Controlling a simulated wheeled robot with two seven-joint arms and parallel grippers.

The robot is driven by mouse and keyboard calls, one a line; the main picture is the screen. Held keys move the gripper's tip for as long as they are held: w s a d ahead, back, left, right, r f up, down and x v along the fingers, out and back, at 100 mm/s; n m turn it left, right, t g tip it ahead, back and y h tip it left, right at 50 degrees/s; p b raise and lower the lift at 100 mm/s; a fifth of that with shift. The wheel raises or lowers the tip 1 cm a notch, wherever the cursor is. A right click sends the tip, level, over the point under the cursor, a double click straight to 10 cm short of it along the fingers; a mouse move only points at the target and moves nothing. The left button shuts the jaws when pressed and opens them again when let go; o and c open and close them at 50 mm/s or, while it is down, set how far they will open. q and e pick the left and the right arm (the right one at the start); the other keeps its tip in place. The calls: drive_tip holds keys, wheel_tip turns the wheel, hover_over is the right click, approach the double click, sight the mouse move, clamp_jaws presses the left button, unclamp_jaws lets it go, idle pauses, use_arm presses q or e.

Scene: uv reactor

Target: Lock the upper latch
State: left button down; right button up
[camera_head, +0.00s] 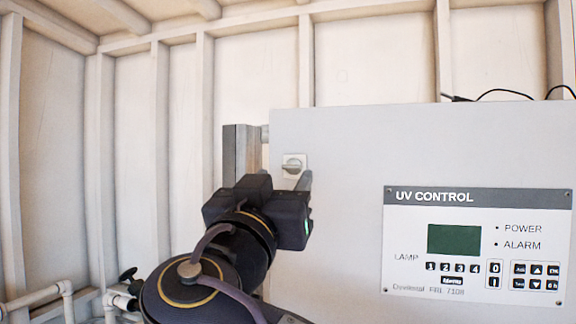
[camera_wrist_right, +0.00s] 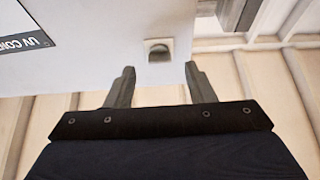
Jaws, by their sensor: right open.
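The upper latch (camera_head: 293,165) is a small knob on a pale square plate near the upper left corner of the grey control cabinet (camera_head: 345,150). Its knob looks roughly horizontal in the head view. My right gripper (camera_head: 303,181) is just below the latch, partly hiding its lower side. In the right wrist view, the latch (camera_wrist_right: 158,50) shows between and just beyond the two fingertips of my open right gripper (camera_wrist_right: 159,68). The fingers look empty and apart from the knob. My left gripper is not in view.
The UV control panel (camera_head: 477,198) with a green screen is on the cabinet front, to the right. A grey metal post (camera_head: 236,155) stands behind the cabinet's left edge. White pipes with a black valve handle (camera_head: 128,275) are at lower left. Black cables lie on top.

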sight(290, 169)
drive_tip(key=shift+p+x, duration=0.45)
drive_tip(key=shift+x, duration=1.2)
drive_tip(key=shift+c, duration=0.4)
drive_tip(key=c, duration=0.9)
drive_tip(key=shift+f, duration=0.1)
